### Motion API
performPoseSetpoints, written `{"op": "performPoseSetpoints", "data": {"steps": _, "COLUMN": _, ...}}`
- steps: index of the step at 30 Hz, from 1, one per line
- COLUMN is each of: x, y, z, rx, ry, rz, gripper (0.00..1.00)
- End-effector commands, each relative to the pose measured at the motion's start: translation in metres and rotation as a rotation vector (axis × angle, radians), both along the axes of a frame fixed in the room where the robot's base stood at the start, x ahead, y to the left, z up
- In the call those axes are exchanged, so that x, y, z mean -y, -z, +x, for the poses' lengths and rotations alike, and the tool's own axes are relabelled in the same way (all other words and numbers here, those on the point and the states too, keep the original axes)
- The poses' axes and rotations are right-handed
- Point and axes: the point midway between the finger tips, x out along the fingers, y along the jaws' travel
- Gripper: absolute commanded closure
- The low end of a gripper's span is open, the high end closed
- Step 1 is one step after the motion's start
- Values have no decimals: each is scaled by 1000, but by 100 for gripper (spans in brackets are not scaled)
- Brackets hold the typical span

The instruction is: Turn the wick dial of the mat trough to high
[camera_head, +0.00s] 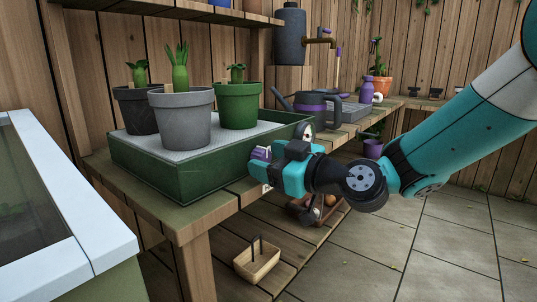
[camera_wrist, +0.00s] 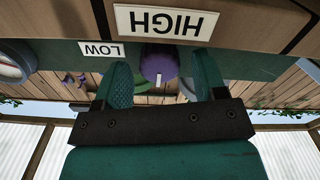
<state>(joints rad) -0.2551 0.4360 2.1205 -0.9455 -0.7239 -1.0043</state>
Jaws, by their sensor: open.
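The mat trough (camera_head: 185,180) is a dark green tray on the wooden bench, with a pale mat and three potted plants in it. Its purple wick dial (camera_head: 261,154) shows at the trough's front right. In the wrist view, which is upside down, the purple dial (camera_wrist: 158,64) lies between the two teal fingers of my gripper (camera_wrist: 162,75). A HIGH label (camera_wrist: 166,22) and a LOW label (camera_wrist: 101,49) show near it. My gripper (camera_head: 268,166) is open at the dial; contact cannot be told. The dial's pointer setting is not clear.
A watering can (camera_head: 308,104) and a grey tray (camera_head: 350,113) stand farther along the bench. A small basket (camera_head: 257,262) sits on the lower shelf. A white-framed box (camera_head: 60,215) is at left. The paved floor at right is clear.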

Motion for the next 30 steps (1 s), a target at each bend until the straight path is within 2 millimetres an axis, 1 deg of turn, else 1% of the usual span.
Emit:
{"op": "performPoseSetpoints", "data": {"steps": 3, "x": -4, "y": 0, "z": 3, "rx": 1, "ry": 0, "rz": 1, "gripper": 35}}
{"op": "performPoseSetpoints", "data": {"steps": 10, "x": -4, "y": 0, "z": 3, "rx": 0, "ry": 0, "rz": 0, "gripper": 35}}
{"op": "performPoseSetpoints", "data": {"steps": 11, "x": -4, "y": 0, "z": 3, "rx": 0, "ry": 0, "rz": 0, "gripper": 40}}
{"op": "performPoseSetpoints", "data": {"steps": 12, "x": -4, "y": 0, "z": 3, "rx": 0, "ry": 0, "rz": 0, "gripper": 49}}
{"op": "performPoseSetpoints", "data": {"steps": 14, "x": -4, "y": 0, "z": 3, "rx": 0, "ry": 0, "rz": 0, "gripper": 63}}
{"op": "performPoseSetpoints", "data": {"steps": 15, "x": -4, "y": 0, "z": 3, "rx": 0, "ry": 0, "rz": 0, "gripper": 72}}
{"op": "performPoseSetpoints", "data": {"steps": 17, "x": -4, "y": 0, "z": 3, "rx": 0, "ry": 0, "rz": 0, "gripper": 85}}
{"op": "performPoseSetpoints", "data": {"steps": 25, "x": -4, "y": 0, "z": 3, "rx": -18, "ry": -1, "rz": 13, "gripper": 85}}
{"op": "performPoseSetpoints", "data": {"steps": 30, "x": -4, "y": 0, "z": 3, "rx": -74, "ry": -1, "rz": 56, "gripper": 85}}
